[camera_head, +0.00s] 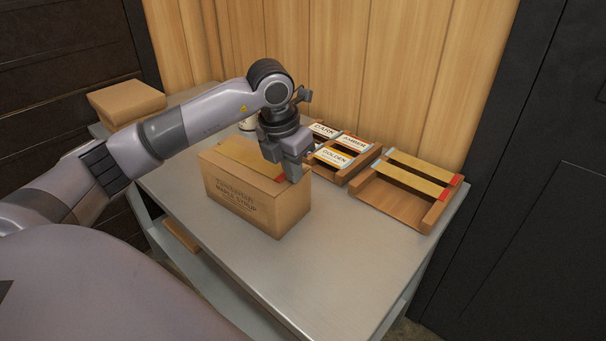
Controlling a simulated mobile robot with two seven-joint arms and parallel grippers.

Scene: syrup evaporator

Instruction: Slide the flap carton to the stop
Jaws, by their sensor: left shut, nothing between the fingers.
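The flap carton (238,203) is a brown cardboard box printed "MAPLE SYRUP". It stands upright near the middle of the grey metal table. My left gripper (293,174) is shut and empty. It points down at the carton's top, at its right back part; I cannot tell whether it touches the carton. I cannot make out a stop for certain. My right gripper is not in view.
A wooden rack with cards marked DARK, AMBER and GOLDEN (333,157) stands behind the carton. A wooden tray with two slats (408,190) is at the right back. Another brown box (126,103) sits at the far left. The table's front right (345,270) is clear.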

